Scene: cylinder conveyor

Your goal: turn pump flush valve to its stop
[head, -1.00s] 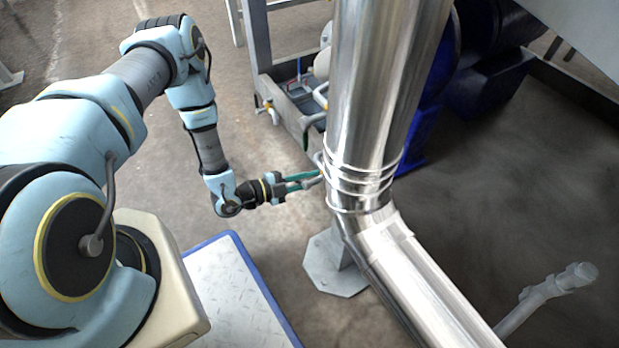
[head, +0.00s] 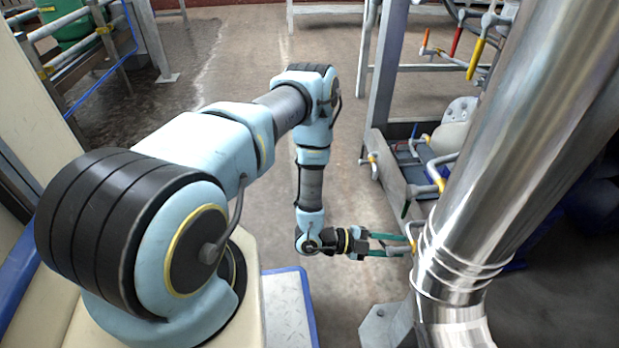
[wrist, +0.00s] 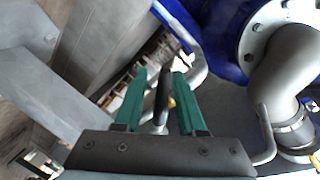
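My gripper (head: 388,244) has two green fingers and points right, beside the large shiny pipe in the head view. In the wrist view my gripper (wrist: 160,102) is open, with a finger on each side of a dark lever handle (wrist: 162,92). Narrow gaps show between handle and fingers. The handle's grey end (head: 400,249) shows between the fingers in the head view. A yellow part (head: 411,232) stands just beyond the fingertips, partly hidden by the pipe. No label shows, so I cannot tell whether this is the pump flush valve.
The shiny pipe (head: 500,170) stands close right of my gripper. A grey frame (head: 393,175) with small taps and a yellow-handled pipe (head: 440,173) is behind. Red (head: 455,42) and yellow (head: 475,58) levers hang farther back. Floor left of the frame is clear.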

